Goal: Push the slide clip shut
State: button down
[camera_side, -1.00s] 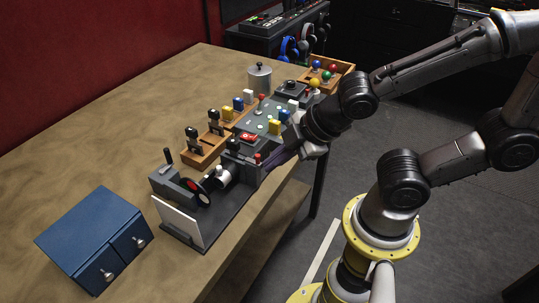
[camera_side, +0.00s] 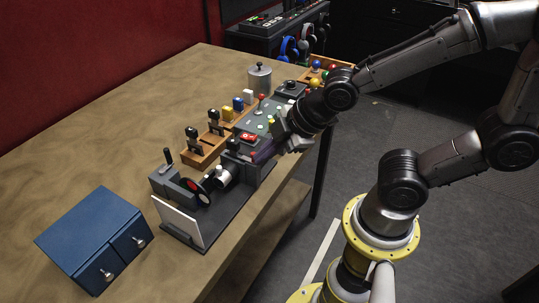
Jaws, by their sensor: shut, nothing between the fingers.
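A dark grey optical bench (camera_side: 232,207) stands at the table's front edge, with a white screen (camera_side: 181,222), round lenses (camera_side: 204,193) and a silver cylinder (camera_side: 222,176). I cannot single out the slide clip at this size; it may be a small part of this bench. My gripper (camera_side: 277,136) is shut and empty, pointing down and left over the front edge of the control panel. It is beside the red switch (camera_side: 249,137), to the right of and beyond the bench. Its fingertips are hard to make out against the dark panel.
A blue drawer box (camera_side: 97,238) stands at the front left. A wooden rack (camera_side: 205,153) with upright handles lies behind the panel. A metal canister (camera_side: 260,77) and a wooden tray (camera_side: 318,73) of coloured balls stand farther back. The table's left side is clear.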

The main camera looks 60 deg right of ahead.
jog(key=shift+w, duration=0.5)
jog(key=s+r, duration=0.8)
jog(key=s, duration=0.2)
jog(key=d+m, duration=0.2)
jog(key=m, duration=0.1)
jog(key=s+d+m+g+h, duration=0.1)
jog(key=d+m, duration=0.1)
jog(key=m, duration=0.2)
jog(key=d+m, duration=0.1)
jog(key=m, duration=0.3)
jog(key=shift+s+d+r, duration=0.15)
jog(key=shift+d, duration=0.25)
